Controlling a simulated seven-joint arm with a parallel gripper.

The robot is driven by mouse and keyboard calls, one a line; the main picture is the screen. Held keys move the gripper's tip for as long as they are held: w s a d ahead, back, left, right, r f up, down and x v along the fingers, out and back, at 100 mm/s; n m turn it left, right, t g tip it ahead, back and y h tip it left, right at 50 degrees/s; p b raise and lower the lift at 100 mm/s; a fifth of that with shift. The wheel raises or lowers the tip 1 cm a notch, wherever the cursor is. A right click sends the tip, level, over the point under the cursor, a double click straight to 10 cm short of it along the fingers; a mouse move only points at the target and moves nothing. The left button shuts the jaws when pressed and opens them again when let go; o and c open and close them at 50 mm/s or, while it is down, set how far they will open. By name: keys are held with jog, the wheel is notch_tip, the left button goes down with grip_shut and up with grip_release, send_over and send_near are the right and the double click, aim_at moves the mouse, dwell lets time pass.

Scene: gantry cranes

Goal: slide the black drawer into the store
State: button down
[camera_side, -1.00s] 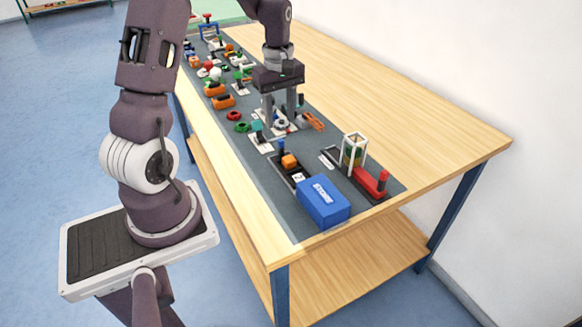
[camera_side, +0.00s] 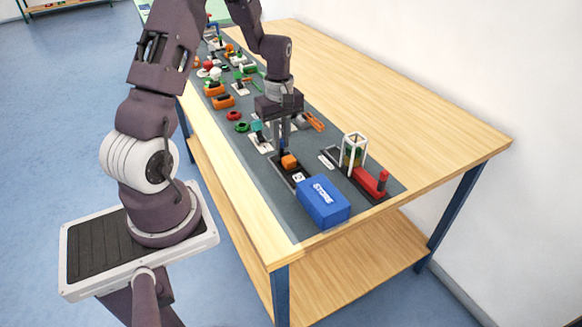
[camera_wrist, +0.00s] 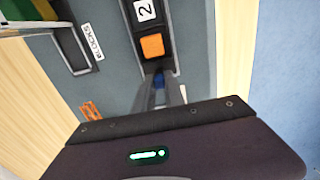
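The black drawer (camera_side: 276,161) sits on the mat in front of the blue store (camera_side: 323,203) and carries an orange block (camera_side: 289,162). The drawer's dark surround and the orange block (camera_wrist: 152,46) also show in the wrist view, with a card marked 2 beyond. A blue handle (camera_wrist: 158,82) stands at the drawer's near end. My gripper (camera_side: 282,148) points down at that handle. In the wrist view its two fingers (camera_wrist: 159,88) are on either side of the blue handle. Whether they press on it I cannot tell. The store's inside is hidden.
A white-framed tower (camera_side: 353,150) and a red slider (camera_side: 370,182) stand right of the drawer. Small orange, green and red parts lie farther along the mat. The wooden table to the right is bare.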

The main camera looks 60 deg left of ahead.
jog(key=shift+d, duration=6.45)
jog(key=c, duration=1.3)
grip_release()
notch_tip(320, 180, up, 7)
